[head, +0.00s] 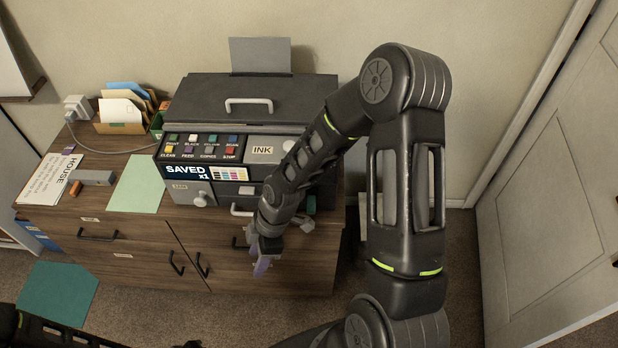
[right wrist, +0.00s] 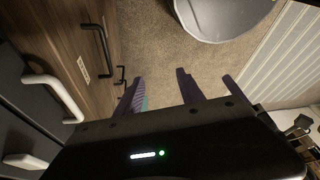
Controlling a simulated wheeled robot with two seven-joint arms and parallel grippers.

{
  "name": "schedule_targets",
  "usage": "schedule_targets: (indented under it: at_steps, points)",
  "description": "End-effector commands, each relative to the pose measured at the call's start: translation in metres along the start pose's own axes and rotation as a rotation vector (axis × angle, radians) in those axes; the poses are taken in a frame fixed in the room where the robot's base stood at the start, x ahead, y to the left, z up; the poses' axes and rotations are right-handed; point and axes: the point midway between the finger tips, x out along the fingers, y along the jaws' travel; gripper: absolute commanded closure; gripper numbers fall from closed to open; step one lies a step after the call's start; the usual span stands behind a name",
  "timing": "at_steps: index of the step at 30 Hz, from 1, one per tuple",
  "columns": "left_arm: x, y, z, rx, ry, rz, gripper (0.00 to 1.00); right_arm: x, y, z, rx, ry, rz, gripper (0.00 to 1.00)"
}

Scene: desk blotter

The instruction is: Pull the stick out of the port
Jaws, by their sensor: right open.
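I cannot make out the stick or its port for sure in either view. A small teal item (head: 311,204) shows at the printer's lower right, partly behind my right arm; I cannot tell what it is. The dark printer (head: 255,115) stands on the wooden cabinet, its screen reading "SAVED x1". My right gripper (head: 262,262) hangs in front of the cabinet, below the printer's front, pointing down. It is open, with nothing seen held between its purplish fingers, which also show in the right wrist view. My left gripper is out of view; only part of that arm shows at lower left.
A green sheet (head: 138,184), a "HOUSE" paper (head: 48,178), a grey bar (head: 92,177) and an orange block (head: 75,188) lie left of the printer. A letter holder (head: 120,128) stands behind them. Black handles (head: 97,236) project from the cabinet. A grey round bin (right wrist: 222,18) stands on the carpet.

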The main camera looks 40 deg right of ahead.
Motion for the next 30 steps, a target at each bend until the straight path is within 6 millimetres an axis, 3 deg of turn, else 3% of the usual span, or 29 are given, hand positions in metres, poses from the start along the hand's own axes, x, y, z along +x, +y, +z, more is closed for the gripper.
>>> schedule_targets:
  at_steps: [1,6,9,13,18,30]
  points:
    - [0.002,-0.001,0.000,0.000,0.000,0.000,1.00,-0.018,0.017,0.007,-0.127,-0.021,0.018,0.55]
    - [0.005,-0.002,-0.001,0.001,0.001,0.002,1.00,-0.099,0.060,0.044,-0.686,-0.161,0.005,0.55]
    - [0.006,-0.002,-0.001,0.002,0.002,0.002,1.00,-0.145,0.073,0.066,-0.949,-0.249,-0.042,0.55]
    - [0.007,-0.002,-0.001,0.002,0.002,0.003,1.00,-0.186,0.079,0.087,-1.163,-0.325,-0.110,0.55]
    - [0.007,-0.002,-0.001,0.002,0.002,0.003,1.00,-0.206,0.079,0.097,-1.261,-0.356,-0.153,0.55]
    - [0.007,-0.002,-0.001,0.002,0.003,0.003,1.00,-0.201,0.079,0.098,-1.262,-0.353,-0.156,0.55]
